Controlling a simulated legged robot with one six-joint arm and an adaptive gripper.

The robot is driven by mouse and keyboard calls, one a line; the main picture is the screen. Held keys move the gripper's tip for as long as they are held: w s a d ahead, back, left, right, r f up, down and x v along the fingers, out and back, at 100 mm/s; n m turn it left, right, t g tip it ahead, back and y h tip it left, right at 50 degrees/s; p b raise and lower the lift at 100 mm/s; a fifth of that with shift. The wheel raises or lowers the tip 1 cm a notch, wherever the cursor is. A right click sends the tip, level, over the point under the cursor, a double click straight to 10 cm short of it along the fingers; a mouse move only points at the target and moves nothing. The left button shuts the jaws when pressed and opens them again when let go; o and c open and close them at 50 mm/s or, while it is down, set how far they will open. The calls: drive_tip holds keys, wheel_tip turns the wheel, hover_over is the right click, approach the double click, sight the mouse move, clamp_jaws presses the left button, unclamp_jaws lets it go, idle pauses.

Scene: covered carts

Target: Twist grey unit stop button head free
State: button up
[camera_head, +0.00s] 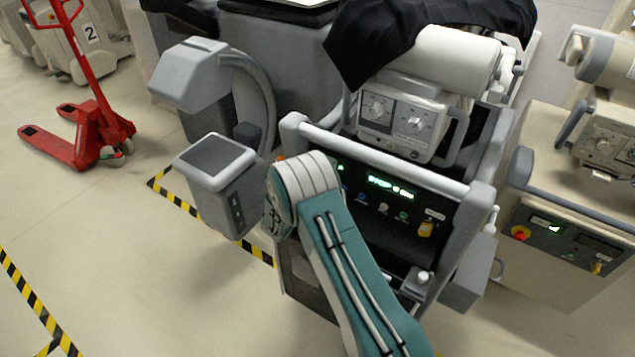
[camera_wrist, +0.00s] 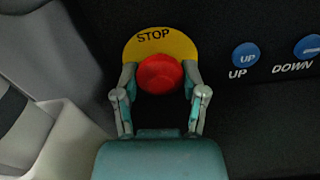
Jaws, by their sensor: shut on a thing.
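The grey unit (camera_head: 398,163) stands in the middle of the head view, with a dark control panel (camera_head: 355,180) lit by green text. In the wrist view its stop button head (camera_wrist: 159,74) is red and round, in front of a yellow plate (camera_wrist: 184,44) marked STOP. My gripper (camera_wrist: 160,70) has one finger on each side of the red head and is shut on it. In the head view my teal and grey arm hides the gripper and the button head.
Blue UP (camera_wrist: 246,56) and DOWN (camera_wrist: 309,47) buttons sit right of the stop button. A grey box with a dark screen (camera_head: 215,156) stands left of my arm. A beige unit (camera_head: 570,150) with its own red button (camera_head: 521,233) stands right. A red pallet jack (camera_head: 88,110) stands far left.

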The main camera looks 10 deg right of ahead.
drive_tip(key=shift+w+m, duration=0.1)
drive_tip(key=shift+m, duration=0.9)
drive_tip(key=o, duration=1.2)
drive_tip(key=shift+a, duration=0.1)
drive_tip(key=v, duration=1.2)
